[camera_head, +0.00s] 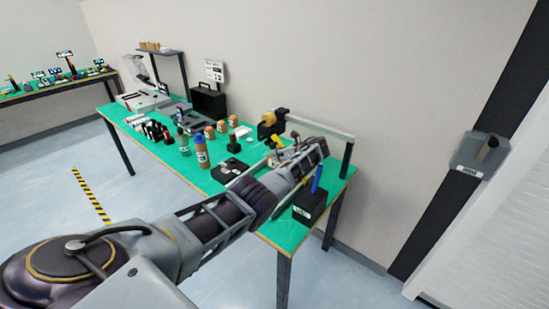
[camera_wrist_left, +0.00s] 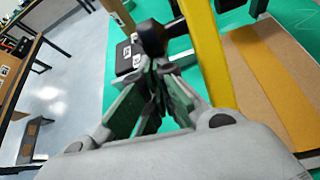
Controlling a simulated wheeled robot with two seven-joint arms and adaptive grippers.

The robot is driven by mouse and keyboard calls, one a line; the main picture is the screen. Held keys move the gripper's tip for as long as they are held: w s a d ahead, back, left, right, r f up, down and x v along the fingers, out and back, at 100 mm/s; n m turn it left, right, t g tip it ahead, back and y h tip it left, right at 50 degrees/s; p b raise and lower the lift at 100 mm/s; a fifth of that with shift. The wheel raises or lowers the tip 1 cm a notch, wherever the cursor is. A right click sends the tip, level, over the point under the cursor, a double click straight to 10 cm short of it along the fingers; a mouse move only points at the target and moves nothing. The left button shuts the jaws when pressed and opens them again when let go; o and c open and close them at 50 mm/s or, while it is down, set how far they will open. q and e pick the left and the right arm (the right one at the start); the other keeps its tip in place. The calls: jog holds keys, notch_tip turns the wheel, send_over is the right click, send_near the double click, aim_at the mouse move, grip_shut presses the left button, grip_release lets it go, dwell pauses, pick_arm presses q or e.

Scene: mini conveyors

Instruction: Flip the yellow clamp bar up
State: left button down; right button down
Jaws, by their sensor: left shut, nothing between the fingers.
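The yellow clamp bar (camera_wrist_left: 208,50) shows in the left wrist view as a thick slanted bar just right of my fingers. Its lower end is hidden behind my gripper's body. In the head view I cannot make the bar out clearly behind my arm. My left gripper (camera_head: 273,158) is over the right part of the green table, its fingers pointing left. In the wrist view the fingers of my left gripper (camera_wrist_left: 157,68) are shut and empty. A round black knob (camera_wrist_left: 151,38) is right at the fingertips; I cannot tell whether they touch. My right gripper is out of view.
A black box with a blue item (camera_head: 308,205) stands at the table's front right. A grey rail (camera_head: 320,130) runs behind my gripper. A brown board (camera_wrist_left: 268,80) lies right of the bar.

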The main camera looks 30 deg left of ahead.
pick_arm(q)
jog(key=d+r+y+p, duration=0.2)
jog(key=d+r+p, duration=0.1)
jog(key=d+r, duration=0.2)
jog(key=shift+s+d+y, duration=0.2)
jog(key=shift+d+y, duration=0.1)
jog(key=shift+d, duration=0.95)
jog(key=shift+r, duration=0.1)
dwell(0.6)
jog(key=shift+r, duration=0.25)
